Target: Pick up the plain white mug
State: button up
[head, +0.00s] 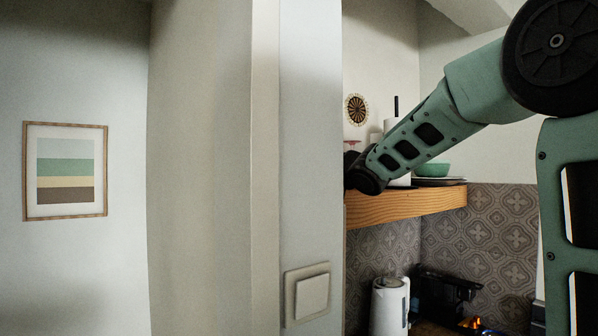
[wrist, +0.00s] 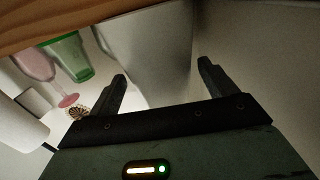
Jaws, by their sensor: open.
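I cannot pick out the plain white mug for certain in either view. In the wrist view a smooth pale grey-white surface (wrist: 150,45) fills the space beyond and between my fingers. It is cropped and dim, and I cannot tell whether it is the mug or part of the wall. My gripper (wrist: 162,70) is open, its two fingers wide apart, and I see nothing clamped between them. In the head view the end of my arm runs behind the wall edge, so my fingers are hidden there.
The wooden shelf (head: 410,204) carries a green bowl (head: 432,169) on stacked plates. In the wrist view, a green glass (wrist: 70,58), a pink stemmed glass (wrist: 38,66) and a white roll (wrist: 18,128) are left of my fingers. The wall edge (head: 310,150) blocks the shelf's left side.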

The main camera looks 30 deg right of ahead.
jog(key=w+p, duration=0.1)
jog(key=w, duration=0.2)
jog(key=shift+w+a+f, duration=0.1)
jog(key=shift+w+f, duration=0.05)
jog(key=shift+w, duration=0.05)
jog(key=c, duration=1.3)
